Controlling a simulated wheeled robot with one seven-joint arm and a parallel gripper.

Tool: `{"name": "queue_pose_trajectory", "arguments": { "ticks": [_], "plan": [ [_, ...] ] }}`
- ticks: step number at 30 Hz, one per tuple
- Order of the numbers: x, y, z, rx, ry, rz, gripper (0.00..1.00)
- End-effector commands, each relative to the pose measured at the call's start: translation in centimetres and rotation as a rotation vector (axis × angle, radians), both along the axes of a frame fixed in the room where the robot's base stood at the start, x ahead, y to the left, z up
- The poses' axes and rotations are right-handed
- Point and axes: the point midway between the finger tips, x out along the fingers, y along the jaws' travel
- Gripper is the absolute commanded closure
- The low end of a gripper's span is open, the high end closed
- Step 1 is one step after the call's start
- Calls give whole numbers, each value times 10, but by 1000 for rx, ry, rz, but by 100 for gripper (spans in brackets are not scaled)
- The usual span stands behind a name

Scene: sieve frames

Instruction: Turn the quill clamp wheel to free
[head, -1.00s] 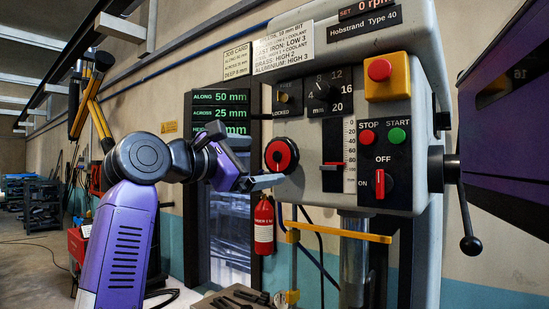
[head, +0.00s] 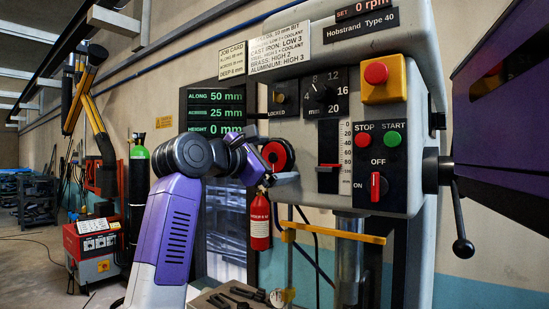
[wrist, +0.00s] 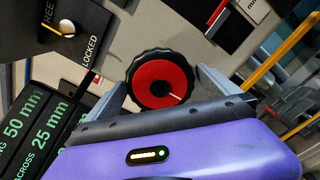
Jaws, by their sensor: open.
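The clamp wheel (head: 278,155) is a black knurled ring with a red face on the left of the drill head. It also shows in the wrist view (wrist: 160,80), where its red face has a short white mark at the lower right. My gripper (wrist: 166,88) is open, with one finger on each side of the wheel. I cannot tell whether the fingers touch its rim. In the head view my gripper (head: 282,179) overlaps the wheel's lower edge. Above it is a small dial (wrist: 66,27) labelled free and locked. Its yellow pointer's reading is unclear.
A red fire extinguisher (head: 259,222) hangs below. A yellow bar (head: 332,233) crosses under the head. A readout screen (head: 215,112) stands to the left.

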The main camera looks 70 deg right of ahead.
Motion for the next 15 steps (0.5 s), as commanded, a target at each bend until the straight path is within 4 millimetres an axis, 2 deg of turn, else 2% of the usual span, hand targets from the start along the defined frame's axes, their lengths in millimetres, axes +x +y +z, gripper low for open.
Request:
{"name": "queue_pose_trajectory", "arguments": {
  "ticks": [2, 11, 15],
  "plan": [
    [0, 0, 0, 0, 0, 0, 0],
    [0, 0, 0, -1, 0, -1, 56],
    [0, 0, 0, 1, 6, -1, 56]
  ]
}}
